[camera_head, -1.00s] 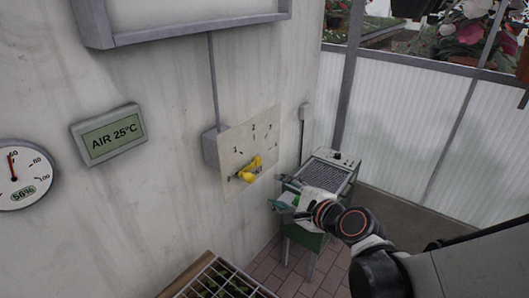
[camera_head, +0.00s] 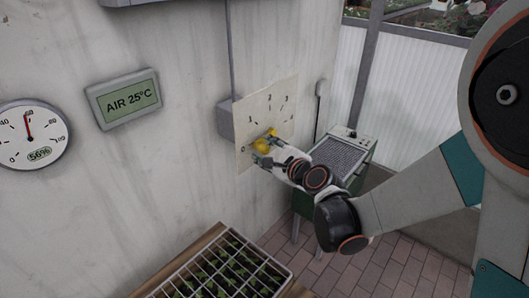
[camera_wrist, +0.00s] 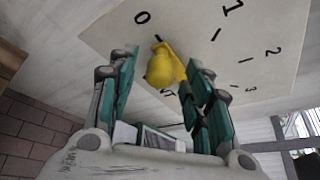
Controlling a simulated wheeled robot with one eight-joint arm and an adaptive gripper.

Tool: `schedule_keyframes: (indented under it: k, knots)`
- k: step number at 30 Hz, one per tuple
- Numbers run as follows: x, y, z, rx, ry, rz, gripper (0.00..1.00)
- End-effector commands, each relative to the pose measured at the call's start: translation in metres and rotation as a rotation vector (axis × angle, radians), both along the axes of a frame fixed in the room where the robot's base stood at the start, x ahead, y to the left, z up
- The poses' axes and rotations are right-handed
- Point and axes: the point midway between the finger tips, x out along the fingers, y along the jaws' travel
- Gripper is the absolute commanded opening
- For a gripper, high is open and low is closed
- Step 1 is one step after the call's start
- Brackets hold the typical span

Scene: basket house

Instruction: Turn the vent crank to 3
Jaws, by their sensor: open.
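The yellow vent crank (camera_head: 264,146) is on a pale dial plate (camera_head: 265,106) on the wall, with marks from 0 to 3. In the wrist view, the crank's yellow knob (camera_wrist: 160,68) sticks out toward the camera, and its narrow end lies near the tick by the 0. My gripper (camera_wrist: 159,73) is open, with a green finger on each side of the knob. A gap shows on both sides, though contact deeper in is hard to tell. In the head view, my gripper (camera_head: 279,151) is at the crank and hides part of it.
A bench unit (camera_head: 342,158) with a grille top stands just right of the plate, close to my wrist. A seedling tray (camera_head: 232,262) under a white wire grid is in the lower front. An air display (camera_head: 123,99) and a round gauge (camera_head: 30,135) hang on the left wall.

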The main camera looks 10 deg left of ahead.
Motion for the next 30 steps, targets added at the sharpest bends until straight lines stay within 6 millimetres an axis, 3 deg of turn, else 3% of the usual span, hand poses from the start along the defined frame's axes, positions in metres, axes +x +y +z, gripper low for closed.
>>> schedule_keyframes:
  k: [6,16,22,30]
  knots:
    - [0.015,0.013,-0.006,-0.001,-0.001,0.000,0.45]
    - [0.017,0.014,-0.006,0.000,0.000,0.000,0.45]
    - [0.017,0.014,-0.006,-0.001,-0.001,0.000,0.02]
    - [0.017,0.014,-0.005,0.004,0.007,-0.001,0.00]
